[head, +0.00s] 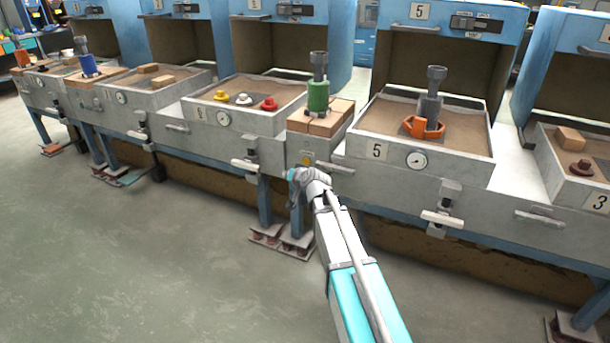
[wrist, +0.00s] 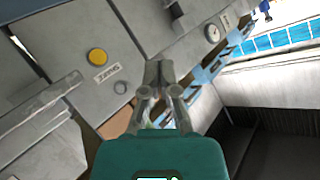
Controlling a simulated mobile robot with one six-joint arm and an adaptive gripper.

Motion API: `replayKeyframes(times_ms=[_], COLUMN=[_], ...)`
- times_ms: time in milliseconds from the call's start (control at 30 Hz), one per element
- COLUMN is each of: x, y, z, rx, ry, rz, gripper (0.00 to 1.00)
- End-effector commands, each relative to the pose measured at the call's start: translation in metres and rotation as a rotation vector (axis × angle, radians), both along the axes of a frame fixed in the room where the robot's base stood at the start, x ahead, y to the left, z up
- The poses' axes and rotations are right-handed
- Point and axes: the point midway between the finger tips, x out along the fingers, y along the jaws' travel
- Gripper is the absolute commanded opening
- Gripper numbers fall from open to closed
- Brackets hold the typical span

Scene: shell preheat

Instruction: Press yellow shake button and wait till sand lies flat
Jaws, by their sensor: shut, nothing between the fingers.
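The yellow button (wrist: 97,56) is a round button on a grey metal panel in the wrist view, above a small label that appears to read SHAKE (wrist: 107,72). In the head view the yellow button (head: 307,157) shows small on the panel between boxes 6 and 5. My gripper (wrist: 160,74) is shut and empty, in front of the panel, to the right of the button in the wrist view; contact cannot be told. In the head view my gripper (head: 293,178) is just below the button. Sand (head: 378,118) in box 5 surrounds an orange part and a grey upright tool.
A green cylinder (head: 318,97) stands on brown blocks above the button panel. Box 6 (head: 188,111) holds yellow, white and red pieces on sand. Clamp handles (head: 442,218) jut from the front. The floor (head: 130,240) at left is clear.

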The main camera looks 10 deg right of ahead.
Motion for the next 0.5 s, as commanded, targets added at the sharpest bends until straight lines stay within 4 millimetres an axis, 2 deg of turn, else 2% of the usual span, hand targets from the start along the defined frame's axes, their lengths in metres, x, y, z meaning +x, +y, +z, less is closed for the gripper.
replayKeyframes(times_ms=[33,500], x=[0.009,0.062], y=[-0.001,-0.020], z=[-0.017,-0.061], rx=[0.011,0.122], ry=[-0.021,-0.202], rz=[-0.014,-0.157], gripper=[0.00,0.00])
